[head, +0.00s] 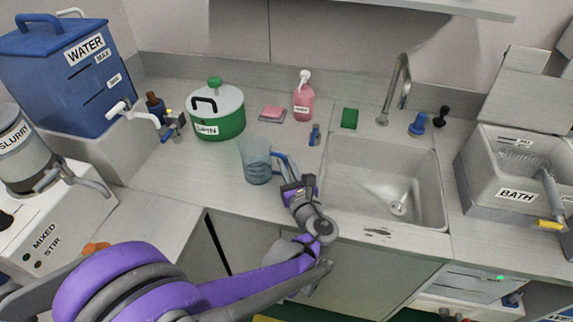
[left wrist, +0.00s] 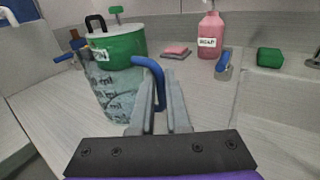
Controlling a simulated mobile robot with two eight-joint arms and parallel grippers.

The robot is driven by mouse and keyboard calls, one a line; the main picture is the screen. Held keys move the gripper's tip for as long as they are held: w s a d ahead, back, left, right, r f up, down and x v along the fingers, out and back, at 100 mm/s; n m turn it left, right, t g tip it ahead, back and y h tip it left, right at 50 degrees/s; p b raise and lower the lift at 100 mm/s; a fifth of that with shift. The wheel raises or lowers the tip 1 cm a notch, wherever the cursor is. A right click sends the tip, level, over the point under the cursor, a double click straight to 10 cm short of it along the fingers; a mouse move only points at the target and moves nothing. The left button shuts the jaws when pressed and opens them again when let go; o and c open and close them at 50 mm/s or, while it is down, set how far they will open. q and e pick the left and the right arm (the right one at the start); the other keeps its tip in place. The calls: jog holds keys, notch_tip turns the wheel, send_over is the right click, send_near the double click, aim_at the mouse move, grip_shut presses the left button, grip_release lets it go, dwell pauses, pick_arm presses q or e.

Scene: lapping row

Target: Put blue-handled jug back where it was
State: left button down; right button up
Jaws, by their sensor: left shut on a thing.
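The blue-handled jug (head: 256,162) is a clear, bluish jug near the middle of the counter, left of the sink. It looks upright, and I cannot tell whether its base touches the counter. My left gripper (head: 289,180) is shut on the jug's blue handle from the right side. In the left wrist view the jug (left wrist: 112,95) shows dark measuring marks, and its blue handle lies between the fingers of my left gripper (left wrist: 160,110). My right gripper is not in view.
A green pot (head: 217,122) stands behind and left of the jug. A soap bottle (head: 303,100), a pink sponge (head: 272,113) and a small blue-handled item (head: 315,135) are behind. The sink (head: 385,185) is right. A blue water tank (head: 55,80) is at left. Counter left of the jug is clear.

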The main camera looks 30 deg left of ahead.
pick_arm(q)
jog(key=c, duration=1.3)
grip_release()
jog(key=shift+f, duration=0.15)
jog(key=o, duration=0.4)
jog(key=shift+r, duration=0.3)
jog(key=v, duration=1.2)
jog(key=shift+f+p, duration=0.15)
jog(key=shift+p, duration=0.25)
